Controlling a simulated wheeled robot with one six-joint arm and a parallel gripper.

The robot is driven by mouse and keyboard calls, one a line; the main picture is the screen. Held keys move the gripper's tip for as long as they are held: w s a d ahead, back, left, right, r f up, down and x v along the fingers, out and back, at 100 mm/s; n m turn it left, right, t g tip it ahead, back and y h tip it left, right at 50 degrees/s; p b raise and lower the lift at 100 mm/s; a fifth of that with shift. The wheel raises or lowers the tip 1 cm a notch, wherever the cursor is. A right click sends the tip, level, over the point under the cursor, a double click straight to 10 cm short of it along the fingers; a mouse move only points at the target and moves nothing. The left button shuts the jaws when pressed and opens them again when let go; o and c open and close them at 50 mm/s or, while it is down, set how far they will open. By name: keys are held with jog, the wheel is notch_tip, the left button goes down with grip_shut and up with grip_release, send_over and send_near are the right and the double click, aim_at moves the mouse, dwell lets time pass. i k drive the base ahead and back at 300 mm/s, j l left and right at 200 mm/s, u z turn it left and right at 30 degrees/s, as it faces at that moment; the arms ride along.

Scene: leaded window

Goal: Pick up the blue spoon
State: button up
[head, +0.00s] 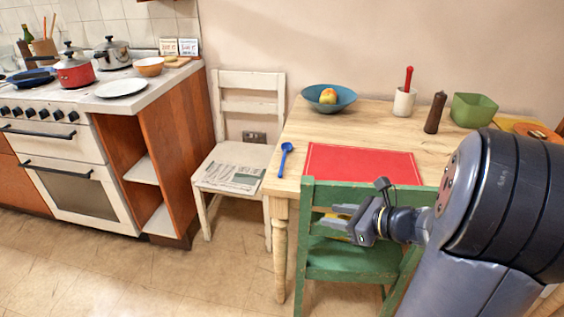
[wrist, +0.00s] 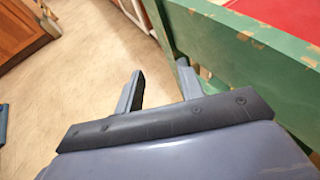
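The blue spoon (head: 285,158) lies on the left edge area of the wooden table (head: 378,122), left of the red placemat (head: 362,164). My gripper (head: 338,218) is in front of the table, by the back of the green chair (head: 352,268), lower than the tabletop and to the right of the spoon. In the wrist view the two fingers of my gripper (wrist: 158,88) stand apart with nothing between them, beside the green chair rail (wrist: 225,45). The spoon does not show in the wrist view.
A blue bowl with fruit (head: 315,102), a white cup with a red-handled tool (head: 404,102), a brown mill (head: 435,113) and a green bowl (head: 474,110) stand along the table's back. A white chair with a newspaper (head: 233,177) stands left of the table. Open floor lies left.

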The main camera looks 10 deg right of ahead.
aim_at(287, 147)
jog(key=j+u, duration=0.15)
jog(key=u, duration=0.3)
jog(key=i+j+u, duration=0.1)
jog(key=u, duration=0.4)
jog(key=j+u, duration=0.1)
jog(key=u, duration=0.35)
jog(key=i+j+u, duration=0.1)
jog(key=u, duration=0.2)
jog(key=i+u, duration=0.3)
jog(key=i+z, duration=0.9)
jog(key=z, duration=0.15)
jog(key=i+z, duration=0.1)
jog(key=z, duration=0.4)
jog(key=i+z, duration=0.15)
jog(key=z, duration=0.3)
jog(key=i+j+z, duration=0.1)
jog(key=z, duration=0.4)
jog(key=j+z, duration=0.15)
jog(key=z, duration=0.3)
jog(key=i+j+z, duration=0.15)
jog(key=z, duration=0.35)
jog(key=j+z, duration=0.2)
jog(key=z, duration=0.25)
